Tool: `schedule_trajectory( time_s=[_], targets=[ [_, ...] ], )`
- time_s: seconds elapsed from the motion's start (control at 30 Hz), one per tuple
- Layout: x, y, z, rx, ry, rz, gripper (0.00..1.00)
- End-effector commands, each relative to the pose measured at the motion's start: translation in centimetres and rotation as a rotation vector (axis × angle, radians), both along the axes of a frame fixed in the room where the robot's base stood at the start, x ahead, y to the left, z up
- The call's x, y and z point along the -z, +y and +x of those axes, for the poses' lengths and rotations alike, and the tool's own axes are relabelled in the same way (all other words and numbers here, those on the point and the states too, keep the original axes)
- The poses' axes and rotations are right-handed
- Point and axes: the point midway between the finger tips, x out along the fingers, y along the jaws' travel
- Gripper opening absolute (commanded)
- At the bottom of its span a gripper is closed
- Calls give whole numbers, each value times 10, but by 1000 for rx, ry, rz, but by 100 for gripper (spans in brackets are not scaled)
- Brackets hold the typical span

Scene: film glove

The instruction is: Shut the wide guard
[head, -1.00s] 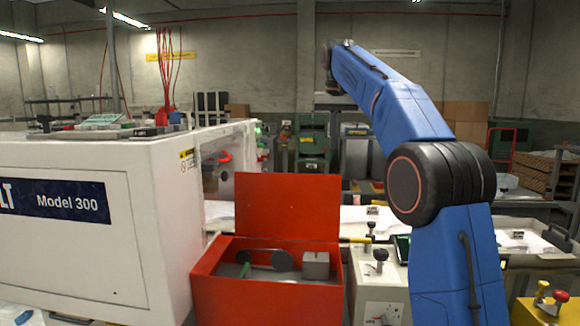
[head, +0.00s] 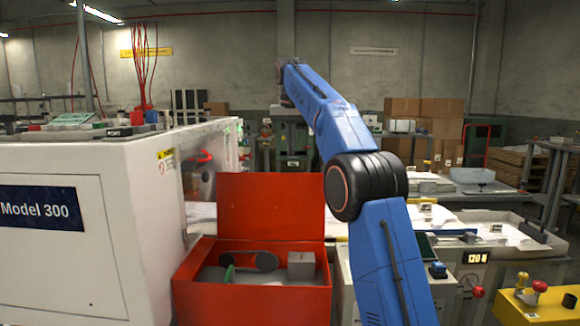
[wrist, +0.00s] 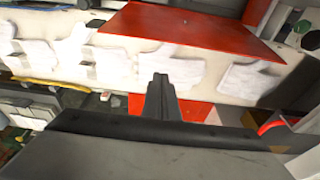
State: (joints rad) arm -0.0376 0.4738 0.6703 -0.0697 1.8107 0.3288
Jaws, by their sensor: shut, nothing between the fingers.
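A large white machine housing (head: 107,200) marked "Model 300" fills the left of the head view, with an open recess at its right end. A red box stands beside it with its red lid (head: 270,207) raised upright; its front wall (head: 250,303) is below. I cannot tell for sure which part is the wide guard. My gripper (wrist: 160,80) is shut and empty in the wrist view, with a wide red panel (wrist: 200,30) beyond it, apart from the fingertips. In the head view my blue arm reaches up and away, and the fingers cannot be made out.
White glove shapes (wrist: 170,68) lie on a pale belt in the wrist view. Cardboard boxes (head: 425,112) and a grey wall stand behind. The air above the red lid looks clear.

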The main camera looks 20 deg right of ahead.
Motion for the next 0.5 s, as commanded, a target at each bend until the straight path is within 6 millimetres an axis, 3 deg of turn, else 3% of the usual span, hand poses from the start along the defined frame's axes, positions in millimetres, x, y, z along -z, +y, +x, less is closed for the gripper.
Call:
schedule_trajectory(
  time_s=[0.4, 0.5],
  targets=[
    [65, -4, 11, 0, 3, 0, 0],
    [61, 0, -1, -1, 0, 0, 0]
  ],
)
